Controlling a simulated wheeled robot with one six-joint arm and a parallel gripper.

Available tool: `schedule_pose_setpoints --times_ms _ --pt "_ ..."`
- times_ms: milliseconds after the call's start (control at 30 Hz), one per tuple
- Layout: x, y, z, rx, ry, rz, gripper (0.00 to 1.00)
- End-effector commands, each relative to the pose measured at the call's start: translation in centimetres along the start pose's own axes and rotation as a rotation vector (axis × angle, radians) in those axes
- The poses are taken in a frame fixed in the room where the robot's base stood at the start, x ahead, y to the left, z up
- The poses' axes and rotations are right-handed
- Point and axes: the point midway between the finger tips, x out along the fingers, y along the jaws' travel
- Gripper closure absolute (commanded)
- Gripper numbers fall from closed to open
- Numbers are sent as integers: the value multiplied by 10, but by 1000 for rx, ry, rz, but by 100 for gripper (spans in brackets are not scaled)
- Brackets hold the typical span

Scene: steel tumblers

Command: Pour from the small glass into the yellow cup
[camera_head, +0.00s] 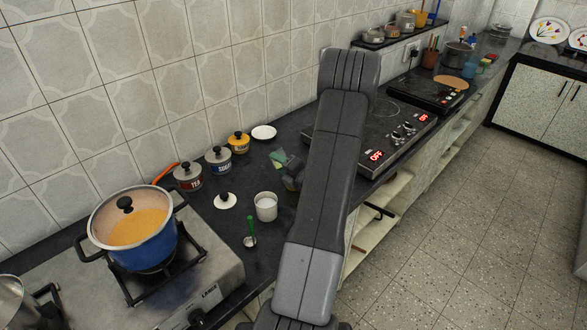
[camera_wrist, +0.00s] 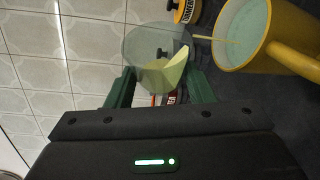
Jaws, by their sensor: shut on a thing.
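In the wrist view, my gripper (camera_wrist: 160,82) has its green fingers shut on the small glass (camera_wrist: 143,46), a clear tumbler. The glass is tilted, with pale yellow liquid (camera_wrist: 165,74) lying in it. A thin yellow stream (camera_wrist: 215,38) runs from the glass to the yellow cup (camera_wrist: 290,57) at the upper right. The stream ends inside the cup's mouth, over its pale interior. The glass and cup are apart. In the head view my arm hides the cup, and only a bit of the gripper shows beside the arm.
In the head view, a white cup (camera_head: 266,207), a green-handled spoon (camera_head: 250,232) and a lid (camera_head: 225,201) sit on the dark counter. Lidded canisters (camera_head: 218,160) line the wall. A blue pot (camera_head: 145,240) stands on the stove at left. An induction cooker (camera_head: 385,135) is behind my arm.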

Motion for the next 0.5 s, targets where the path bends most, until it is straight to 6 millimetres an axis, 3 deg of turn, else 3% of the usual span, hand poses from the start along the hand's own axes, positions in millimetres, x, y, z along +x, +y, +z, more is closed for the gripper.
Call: schedule_pose_setpoints --times_ms 500 --pt "-2 1 5 53 0 22 76"
